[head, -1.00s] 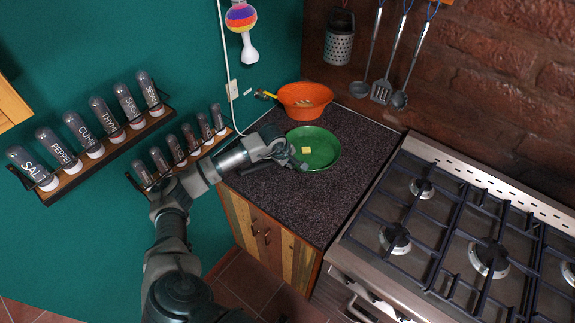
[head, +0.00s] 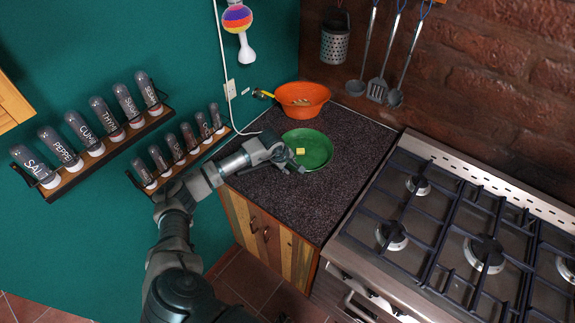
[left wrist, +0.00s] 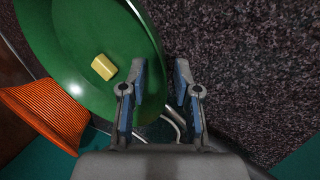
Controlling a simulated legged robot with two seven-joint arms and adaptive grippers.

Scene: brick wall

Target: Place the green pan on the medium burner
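The green pan (head: 318,157) lies on the dark speckled counter with a small yellow block (head: 300,151) in it. My left gripper (head: 298,168) is at the pan's near edge. In the left wrist view the gripper (left wrist: 160,85) has its blue-padded fingers apart, the left one over the pan (left wrist: 85,25) and the right one over the counter. The pan's rim shows between them; contact is unclear. The stove has several burners, among them a front-left one (head: 392,235), a back-left one (head: 418,186) and a larger central one (head: 485,253). My right gripper is not in view.
An orange bowl (head: 318,92) stands behind the pan. Spice racks (head: 98,160) hang on the green wall at left. Utensils (head: 385,60) hang on the brick wall. Dark grates (head: 445,225) cover the stove top. Counter between pan and stove (head: 335,195) is clear.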

